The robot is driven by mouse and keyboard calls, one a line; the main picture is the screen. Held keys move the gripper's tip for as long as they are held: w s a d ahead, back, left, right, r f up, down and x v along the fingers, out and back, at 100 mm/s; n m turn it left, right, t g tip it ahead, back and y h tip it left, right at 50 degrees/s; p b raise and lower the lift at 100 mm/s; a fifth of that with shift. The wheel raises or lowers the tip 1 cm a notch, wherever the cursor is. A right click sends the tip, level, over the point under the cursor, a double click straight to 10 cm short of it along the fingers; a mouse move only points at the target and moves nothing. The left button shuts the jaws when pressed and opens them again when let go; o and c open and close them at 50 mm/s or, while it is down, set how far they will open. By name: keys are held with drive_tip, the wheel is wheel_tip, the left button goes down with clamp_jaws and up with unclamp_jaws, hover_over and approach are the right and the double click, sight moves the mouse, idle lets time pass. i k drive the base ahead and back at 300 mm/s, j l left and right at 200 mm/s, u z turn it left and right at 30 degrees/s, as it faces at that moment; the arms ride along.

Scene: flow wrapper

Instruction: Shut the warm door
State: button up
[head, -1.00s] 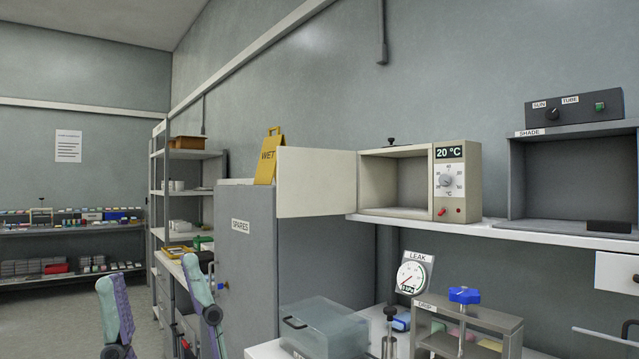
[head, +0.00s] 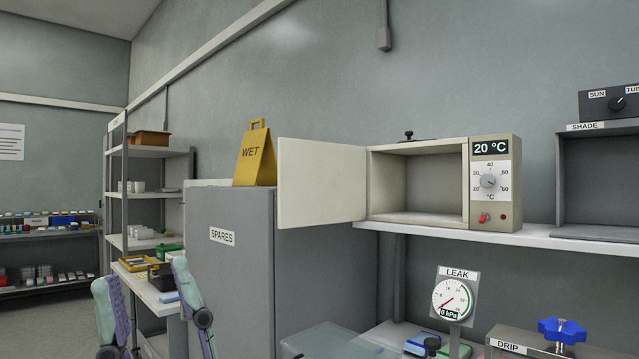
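A beige warming cabinet (head: 495,218) with a 20 °C display and a dial stands on a white wall shelf (head: 570,240). Its cream door (head: 322,181) hangs wide open to the left, hinged at the cabinet's left edge. The chamber (head: 420,185) looks empty. Parts of my arm (head: 190,295) show at the lower left as lilac and grey links. My gripper is out of the frame.
A grey SPARES cabinet (head: 228,270) with a yellow WET sign (head: 256,158) on top stands left of the door. A SHADE box (head: 605,180) is at the right. Below are a LEAK gauge (head: 453,298), a DRIP stand (head: 510,345) with a blue knob, and a clear box (head: 335,342).

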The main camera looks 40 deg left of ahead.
sight(320, 182)
drive_tip(key=j+z, duration=0.15)
drive_tip(key=j, duration=0.75)
drive_tip(key=j+z, duration=0.1)
drive_tip(key=j, duration=0.75)
drive_tip(key=j+z, duration=0.15)
drive_tip(key=j, duration=0.75)
drive_tip(key=j+z, duration=0.1)
drive_tip(key=j, duration=0.8)
drive_tip(key=k+j+z, duration=0.15)
drive_tip(key=j, duration=0.7)
drive_tip(key=k+j+u, duration=0.1)
drive_tip(key=u, duration=0.35)
drive_tip(key=k+j+u, duration=0.1)
drive_tip(key=u, duration=0.35)
